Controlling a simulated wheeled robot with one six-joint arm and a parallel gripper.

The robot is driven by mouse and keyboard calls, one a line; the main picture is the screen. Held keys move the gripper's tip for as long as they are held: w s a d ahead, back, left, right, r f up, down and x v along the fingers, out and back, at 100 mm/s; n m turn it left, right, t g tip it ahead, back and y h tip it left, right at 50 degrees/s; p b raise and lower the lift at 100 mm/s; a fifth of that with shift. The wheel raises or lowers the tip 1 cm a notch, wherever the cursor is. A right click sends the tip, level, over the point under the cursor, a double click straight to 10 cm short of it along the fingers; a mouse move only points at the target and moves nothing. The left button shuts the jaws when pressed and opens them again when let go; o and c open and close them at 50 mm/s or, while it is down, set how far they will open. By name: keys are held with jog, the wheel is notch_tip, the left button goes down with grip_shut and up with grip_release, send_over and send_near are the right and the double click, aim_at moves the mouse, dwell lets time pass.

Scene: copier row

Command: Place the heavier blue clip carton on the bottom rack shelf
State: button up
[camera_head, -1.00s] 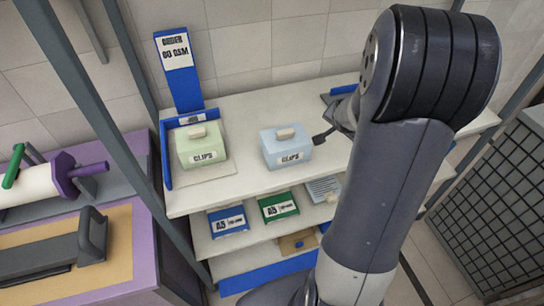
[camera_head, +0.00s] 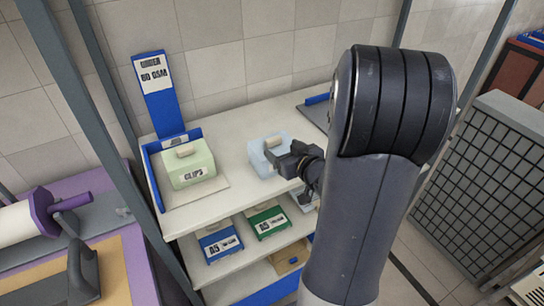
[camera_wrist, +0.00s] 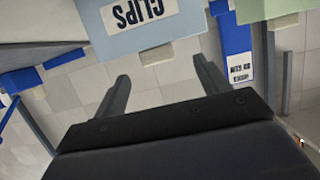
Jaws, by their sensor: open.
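The light blue clip carton (camera_head: 261,161) stands on the top rack shelf (camera_head: 228,150), partly hidden behind my gripper (camera_head: 287,160). It has a pale grip block on its lid. In the wrist view the carton (camera_wrist: 187,20) is upside down at the top, its CLIPS label readable. My gripper (camera_wrist: 163,80) is open, its two fingers apart, pointing toward the block (camera_wrist: 157,53), with nothing between them. The bottom rack shelf (camera_head: 240,285) shows partly, low down. My arm hides the rack's right part. Weight cannot be seen.
A green clip carton (camera_head: 190,166) sits left on a blue-edged stand with a blue sign (camera_head: 158,88). Blue (camera_head: 220,245) and green (camera_head: 267,221) packs lie on the middle shelf. A brown item (camera_head: 290,259) is lower. A grey upright (camera_head: 105,130) borders the left.

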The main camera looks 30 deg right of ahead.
aim_at(274, 139)
jog(key=x, duration=0.7)
jog(key=shift+w+d+r, duration=0.2)
jog(key=shift+w, duration=0.05)
grip_shut()
dwell(0.6)
jog(key=shift+r+p, duration=0.15)
jog(key=shift+p, duration=0.15)
